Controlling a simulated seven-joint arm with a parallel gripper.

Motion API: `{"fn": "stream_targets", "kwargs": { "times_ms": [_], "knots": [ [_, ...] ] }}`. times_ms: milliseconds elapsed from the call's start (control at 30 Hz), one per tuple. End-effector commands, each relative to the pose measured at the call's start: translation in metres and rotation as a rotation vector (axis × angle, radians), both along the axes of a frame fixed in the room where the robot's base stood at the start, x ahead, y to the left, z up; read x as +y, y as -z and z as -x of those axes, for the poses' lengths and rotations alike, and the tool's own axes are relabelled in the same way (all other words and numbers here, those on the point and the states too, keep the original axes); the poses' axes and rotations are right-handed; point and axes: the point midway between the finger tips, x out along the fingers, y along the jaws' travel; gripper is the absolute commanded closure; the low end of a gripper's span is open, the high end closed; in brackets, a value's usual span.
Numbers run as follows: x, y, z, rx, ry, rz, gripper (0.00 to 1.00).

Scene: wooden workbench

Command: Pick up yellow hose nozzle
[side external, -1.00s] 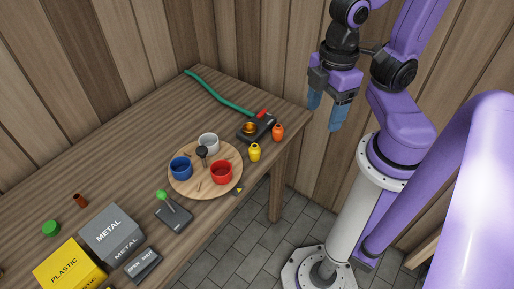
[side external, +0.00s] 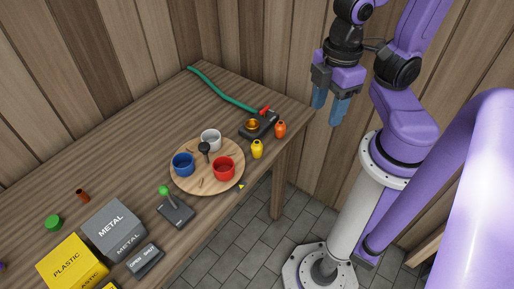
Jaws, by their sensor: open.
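The yellow hose nozzle (side external: 257,149) stands on the workbench near its right edge, between the round wooden board and an orange nozzle (side external: 280,129). It looks upright and nothing touches it. My gripper (side external: 328,111) hangs in the air to the upper right of the yellow nozzle, past the table's right end. Its two blue fingers are apart and empty, pointing down. The yellow nozzle is fully visible.
A black base (side external: 262,125) with a red lever and a green hose (side external: 222,90) lies behind the nozzle. A round board (side external: 208,189) holds blue, red and white cups. A joystick box (side external: 177,212), METAL bin (side external: 113,230) and PLASTIC bin (side external: 70,263) stand nearer left.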

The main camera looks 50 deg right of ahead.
Motion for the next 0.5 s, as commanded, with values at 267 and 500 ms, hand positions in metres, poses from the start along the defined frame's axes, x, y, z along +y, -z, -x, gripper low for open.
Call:
{"fn": "stream_targets", "kwargs": {
  "times_ms": [267,500],
  "knots": [
    [0.001,0.003,-0.002,0.001,-0.009,0.020,0.49],
    [0.015,0.032,-0.026,-0.004,-0.120,0.228,0.49]
  ]
}}
